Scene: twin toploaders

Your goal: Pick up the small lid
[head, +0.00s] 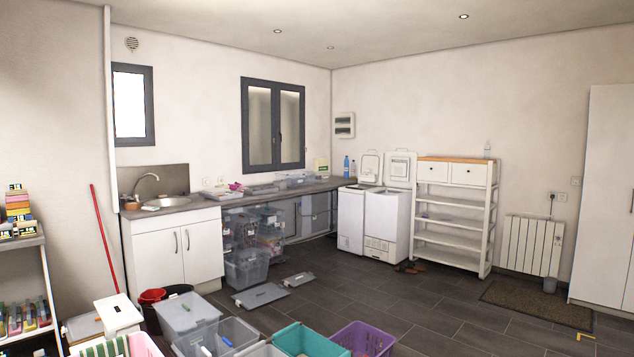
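Two flat grey lids lie on the dark tiled floor in the middle of the head view. The smaller-looking lid (299,280) is farther back and to the right. The larger lid (260,297) lies nearer, in front of a grey see-through bin (246,268). The two lie close to each other, and I see nothing on top of either. I cannot tell for sure which one the task means. Neither of my grippers is in view.
Near me stand several bins, among them a teal bin (306,341), a purple basket (364,340) and a lidded grey box (187,314). Two open toploaders (381,222) and a white shelf (452,216) stand at the back. The floor (400,300) right of the lids is clear.

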